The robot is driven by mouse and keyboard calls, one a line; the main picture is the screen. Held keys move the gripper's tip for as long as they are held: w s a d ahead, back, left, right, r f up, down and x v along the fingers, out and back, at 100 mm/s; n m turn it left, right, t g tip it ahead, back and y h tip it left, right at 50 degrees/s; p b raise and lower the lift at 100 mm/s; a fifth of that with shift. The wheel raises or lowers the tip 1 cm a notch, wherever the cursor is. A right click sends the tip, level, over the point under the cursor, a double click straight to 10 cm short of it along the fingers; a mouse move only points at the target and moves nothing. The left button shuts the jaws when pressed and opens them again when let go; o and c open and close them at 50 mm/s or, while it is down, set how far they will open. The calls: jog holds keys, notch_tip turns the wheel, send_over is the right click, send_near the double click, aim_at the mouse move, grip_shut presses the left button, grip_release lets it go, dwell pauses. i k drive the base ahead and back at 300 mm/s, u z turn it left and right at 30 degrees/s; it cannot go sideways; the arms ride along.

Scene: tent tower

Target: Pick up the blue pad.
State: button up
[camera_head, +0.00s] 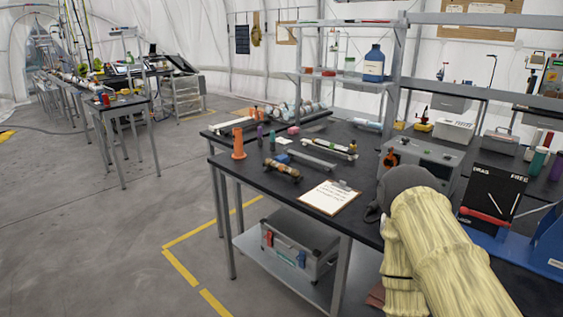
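A small flat blue piece, which looks like the blue pad (282,158), lies on the dark tabletop (236,178) of the nearer workbench. It sits left of the bench's middle, between an orange cone-shaped piece and a grey metal bar. It is small in the picture, so its details are unclear. My arm, in a pale yellow sleeve, fills the lower right and covers part of the bench.
Close by are the orange piece (238,143), a brown cylindrical part (282,170), the grey bar (305,159) and a clipboard (329,196). A grey instrument box (420,157) and shelf uprights stand to the right. A case (300,243) sits on the lower shelf. Floor at left is open.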

aim_at(283, 158)
jog(key=k, duration=0.55)
jog(key=u, duration=0.95)
jog(key=i, duration=0.9)
jog(key=u, duration=0.4)
jog(key=i, duration=0.95)
jog(key=z, duration=1)
jog(key=i, duration=0.6)
jog(key=z, duration=0.65)
